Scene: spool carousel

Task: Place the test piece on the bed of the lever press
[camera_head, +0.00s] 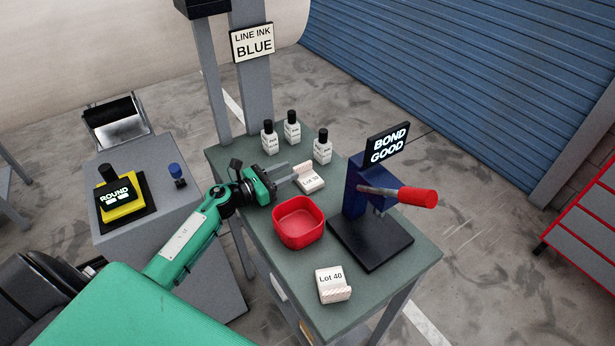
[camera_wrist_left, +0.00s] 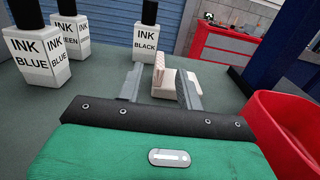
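Two small white pieces with lot labels lie on the grey-green bench (camera_head: 290,250); I cannot tell which one is the test piece. One piece (camera_head: 310,180), its label too small to read surely, lies at my left gripper's fingertips; it also shows in the left wrist view (camera_wrist_left: 163,78). The other, marked Lot 40 (camera_head: 332,284), lies near the front. My left gripper (camera_head: 291,173) is open, its two fingers either side of the first piece with gaps. The blue lever press (camera_head: 358,190) has a red-handled lever and a bare black bed (camera_head: 372,247).
A red bowl (camera_head: 299,236) stands beside the press and looks empty. Several ink bottles stand behind the gripper, including the black ink bottle (camera_wrist_left: 146,42). The press sign (camera_head: 388,144) reads BOND GOOD.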

